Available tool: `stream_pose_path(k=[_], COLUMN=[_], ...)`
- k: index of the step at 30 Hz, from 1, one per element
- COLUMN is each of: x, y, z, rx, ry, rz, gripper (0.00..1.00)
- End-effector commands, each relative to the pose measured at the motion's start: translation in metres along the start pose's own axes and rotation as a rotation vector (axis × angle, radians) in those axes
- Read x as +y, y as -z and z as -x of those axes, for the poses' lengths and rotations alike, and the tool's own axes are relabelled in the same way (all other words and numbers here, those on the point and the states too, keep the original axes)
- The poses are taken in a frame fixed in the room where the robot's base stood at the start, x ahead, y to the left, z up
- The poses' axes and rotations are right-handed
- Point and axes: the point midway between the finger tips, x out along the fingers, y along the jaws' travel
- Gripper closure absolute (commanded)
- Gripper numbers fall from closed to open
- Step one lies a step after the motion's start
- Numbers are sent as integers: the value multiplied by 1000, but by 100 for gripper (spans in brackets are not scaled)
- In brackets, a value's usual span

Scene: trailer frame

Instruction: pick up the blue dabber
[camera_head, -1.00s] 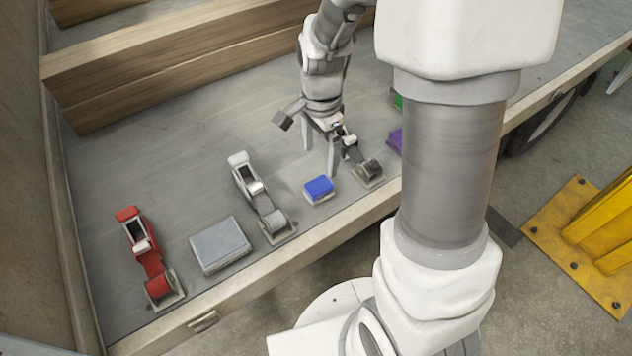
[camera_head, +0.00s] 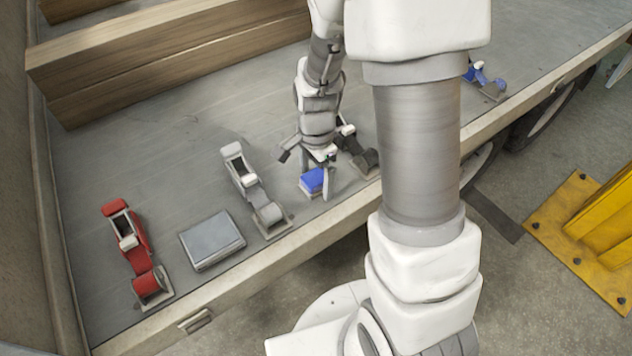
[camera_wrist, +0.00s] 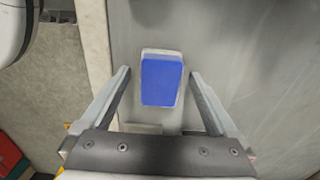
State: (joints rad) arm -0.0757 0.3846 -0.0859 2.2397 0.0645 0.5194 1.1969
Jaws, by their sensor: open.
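The blue dabber (camera_head: 311,181) is a small block with a blue top and a pale base, lying on the grey trailer bed near its front edge. In the wrist view the blue dabber (camera_wrist: 161,80) lies ahead of and between the two fingers, with a gap on each side. My gripper (camera_head: 315,180) is open and points down at the dabber in the head view; its fingers are on either side of it. The open fingers also show in the wrist view (camera_wrist: 160,73). I cannot tell how far the fingertips are above the bed.
Left of the dabber are a white-and-grey tape dispenser (camera_head: 252,190), a grey box (camera_head: 212,240) and a red dispenser (camera_head: 136,254). A dark dispenser (camera_head: 366,160) stands close on the right, partly hidden by my gripper. Wooden beams (camera_head: 160,62) lie behind.

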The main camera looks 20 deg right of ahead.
Motion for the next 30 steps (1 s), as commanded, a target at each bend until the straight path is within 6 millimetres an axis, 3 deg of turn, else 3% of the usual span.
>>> stream_pose_path(k=[2,17,25,30], x=[0,0,0,-1], y=[0,0,0,0], z=[1,1,2,14], rx=[0,0,0,1], ry=[0,0,1,2], rz=[0,0,0,1], gripper=[5,95,97,97])
